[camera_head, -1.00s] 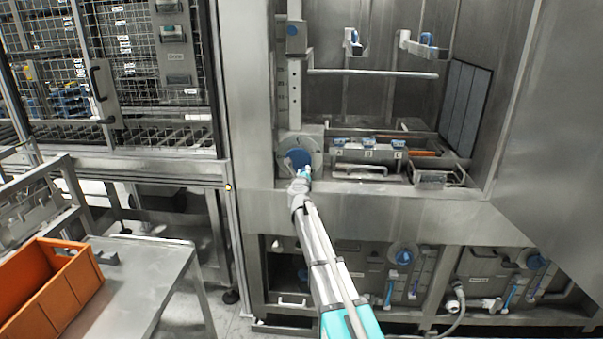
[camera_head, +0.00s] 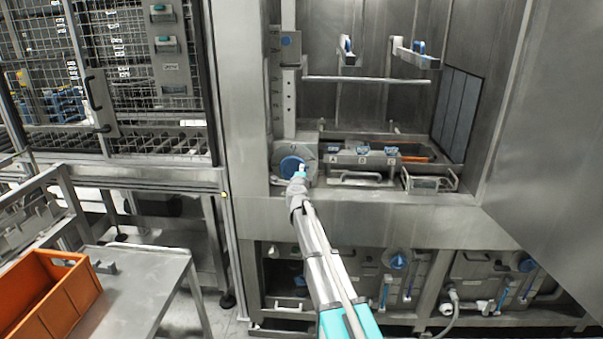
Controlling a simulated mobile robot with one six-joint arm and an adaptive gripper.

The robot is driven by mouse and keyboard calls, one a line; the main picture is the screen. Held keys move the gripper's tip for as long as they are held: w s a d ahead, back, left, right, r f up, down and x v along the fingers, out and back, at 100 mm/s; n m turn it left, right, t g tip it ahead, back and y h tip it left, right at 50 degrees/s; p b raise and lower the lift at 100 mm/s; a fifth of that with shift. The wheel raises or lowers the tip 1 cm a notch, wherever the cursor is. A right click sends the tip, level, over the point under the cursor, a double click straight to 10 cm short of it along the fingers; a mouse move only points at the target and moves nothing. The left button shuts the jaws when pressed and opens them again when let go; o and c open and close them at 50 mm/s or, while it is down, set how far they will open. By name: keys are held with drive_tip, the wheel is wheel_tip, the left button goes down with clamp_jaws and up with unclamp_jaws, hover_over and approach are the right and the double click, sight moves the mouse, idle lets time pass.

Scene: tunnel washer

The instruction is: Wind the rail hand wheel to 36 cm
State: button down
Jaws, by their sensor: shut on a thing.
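The rail hand wheel (camera_head: 289,165) is a blue disc on a grey round plate, low at the left of the washer's open bay. My gripper (camera_head: 301,171) is at the wheel's right edge, shut on the wheel or its knob; the contact point is small and partly hidden by the gripper. Above the wheel stands a vertical scale rail (camera_head: 290,100) with dark marks too small to read. A grey slider block with a blue dot (camera_head: 288,45) sits high on the rail.
A horizontal bar (camera_head: 365,79) and brackets with blue parts (camera_head: 415,56) are in the bay. A tray with blue-topped knobs (camera_head: 362,160) lies right of the wheel. A large panel (camera_head: 550,140) fills the right side. An orange crate (camera_head: 50,290) stands on a table at left.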

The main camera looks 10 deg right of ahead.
drive_tip(key=shift+w+a+r+n+p, duration=0.1)
drive_tip(key=shift+r+n+p, duration=0.3)
drive_tip(key=shift+n, duration=0.9)
drive_tip(key=shift+r, duration=0.1)
drive_tip(key=shift+c, duration=2.4)
unclamp_jaws()
drive_tip(key=v, duration=1.2)
